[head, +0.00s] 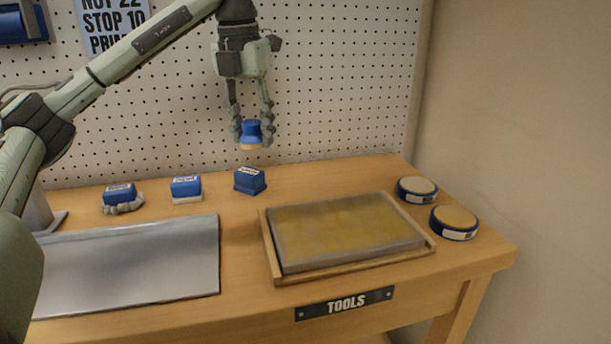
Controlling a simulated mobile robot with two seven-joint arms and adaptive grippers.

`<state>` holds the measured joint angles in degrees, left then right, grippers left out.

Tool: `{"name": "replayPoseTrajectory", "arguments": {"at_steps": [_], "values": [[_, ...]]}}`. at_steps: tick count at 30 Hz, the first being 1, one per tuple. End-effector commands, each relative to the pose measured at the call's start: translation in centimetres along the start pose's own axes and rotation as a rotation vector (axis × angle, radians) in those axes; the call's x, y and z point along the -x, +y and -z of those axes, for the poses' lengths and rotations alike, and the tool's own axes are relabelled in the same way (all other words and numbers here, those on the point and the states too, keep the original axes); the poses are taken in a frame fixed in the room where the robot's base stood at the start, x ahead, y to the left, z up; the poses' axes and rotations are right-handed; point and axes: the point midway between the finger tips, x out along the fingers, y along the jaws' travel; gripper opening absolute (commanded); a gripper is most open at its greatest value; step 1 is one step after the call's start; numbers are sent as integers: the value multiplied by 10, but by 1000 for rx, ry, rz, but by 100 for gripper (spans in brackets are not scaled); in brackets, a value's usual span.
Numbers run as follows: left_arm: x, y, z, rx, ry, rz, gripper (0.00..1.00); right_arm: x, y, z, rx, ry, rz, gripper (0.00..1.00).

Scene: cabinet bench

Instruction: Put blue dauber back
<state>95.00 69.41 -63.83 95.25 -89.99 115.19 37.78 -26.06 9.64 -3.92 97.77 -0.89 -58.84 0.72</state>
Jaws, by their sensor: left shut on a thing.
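A small blue dauber (251,133) with a tan lower end is held between the fingers of my left gripper (252,128). The gripper points down and is shut on it, in the air in front of the pegboard. The dauber is upright and clear of the bench top. Below it on the bench stands a blue block (250,181) with a white label on top. My right gripper is not in view.
The pegboard (340,80) stands behind.

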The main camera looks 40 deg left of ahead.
Motion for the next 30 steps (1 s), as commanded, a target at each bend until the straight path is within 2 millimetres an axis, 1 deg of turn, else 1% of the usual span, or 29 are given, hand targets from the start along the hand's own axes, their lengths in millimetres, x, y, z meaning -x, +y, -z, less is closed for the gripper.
{"name": "replayPoseTrajectory", "arguments": {"at_steps": [1,3,5,7,8,12,15,18,23,30], "values": [[-9,-6,-4,-1,3,1,14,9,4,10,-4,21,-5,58],[-18,-14,-12,-2,5,1,14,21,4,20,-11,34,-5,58],[-22,-21,-20,-3,5,1,14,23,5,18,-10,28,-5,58],[-32,-30,-30,-4,4,1,14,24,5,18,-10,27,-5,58],[-34,-34,-34,-3,5,1,14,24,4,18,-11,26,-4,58],[-53,-52,-54,-4,4,0,14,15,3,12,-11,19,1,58],[-65,-63,-65,-4,4,1,14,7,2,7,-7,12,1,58],[-72,-69,-73,-4,2,1,14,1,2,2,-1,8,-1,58],[-81,-71,-75,-2,3,-1,14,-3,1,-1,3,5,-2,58],[-112,-71,-71,-3,3,0,14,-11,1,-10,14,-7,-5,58]]}}
